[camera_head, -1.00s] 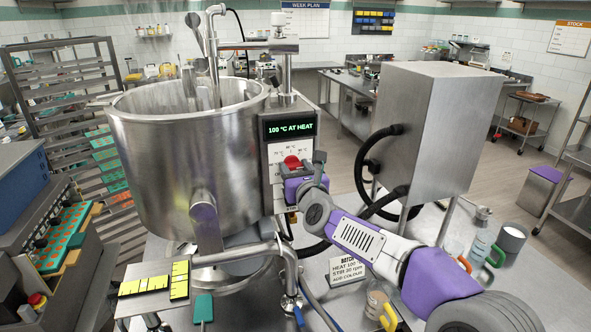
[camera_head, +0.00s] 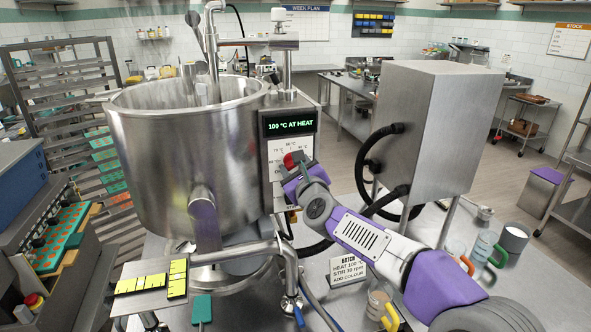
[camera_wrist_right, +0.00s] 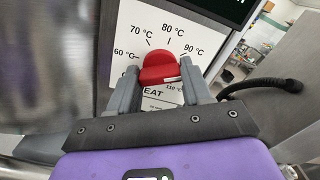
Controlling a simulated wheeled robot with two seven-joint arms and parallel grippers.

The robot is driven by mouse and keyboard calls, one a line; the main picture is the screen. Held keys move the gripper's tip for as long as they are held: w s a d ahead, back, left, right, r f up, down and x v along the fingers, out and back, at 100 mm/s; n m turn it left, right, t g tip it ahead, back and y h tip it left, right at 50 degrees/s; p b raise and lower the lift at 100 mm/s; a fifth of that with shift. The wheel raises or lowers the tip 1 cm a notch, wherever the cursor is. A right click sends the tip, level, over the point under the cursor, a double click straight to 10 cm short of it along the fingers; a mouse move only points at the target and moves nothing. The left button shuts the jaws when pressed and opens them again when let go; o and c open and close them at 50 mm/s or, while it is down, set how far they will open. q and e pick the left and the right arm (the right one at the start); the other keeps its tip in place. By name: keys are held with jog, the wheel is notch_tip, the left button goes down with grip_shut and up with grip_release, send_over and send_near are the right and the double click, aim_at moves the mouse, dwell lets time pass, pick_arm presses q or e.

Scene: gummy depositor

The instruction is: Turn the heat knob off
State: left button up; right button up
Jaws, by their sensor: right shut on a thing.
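The red heat knob (camera_head: 293,159) sits on a white dial panel (camera_head: 279,148) on the side of the steel kettle (camera_head: 182,150). My right gripper (camera_head: 295,174) is at the knob. In the right wrist view its fingers (camera_wrist_right: 160,72) are closed on both sides of the red knob (camera_wrist_right: 158,56). The dial shows 60 to 110 °C marks around the knob; a finger covers part of it, and the OFF mark is not clear. The display (camera_head: 289,124) above reads "100 °C AT HEAT". My left gripper is not in view.
A steel cabinet (camera_head: 425,130) on legs with black hoses stands right of the dial. A batch card (camera_head: 347,268) and jugs with coloured handles (camera_head: 480,247) are on the table below.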

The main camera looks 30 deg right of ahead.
jog(key=n, duration=0.4)
jog(key=shift+n, duration=0.3)
jog(key=n, duration=0.5)
jog(key=n+p, duration=0.1)
jog(key=n, duration=0.4)
jog(key=n+p, duration=0.2)
jog(key=n, duration=0.3)
jog(key=n+p, duration=0.1)
jog(key=n, duration=0.4)
jog(key=shift+p, duration=0.35)
jog(key=n+p, duration=0.2)
jog(key=n, duration=0.3)
jog(key=shift+f+n+p, duration=0.15)
jog(key=shift+n+p, duration=1.3)
jog(key=shift+n, duration=3.25)
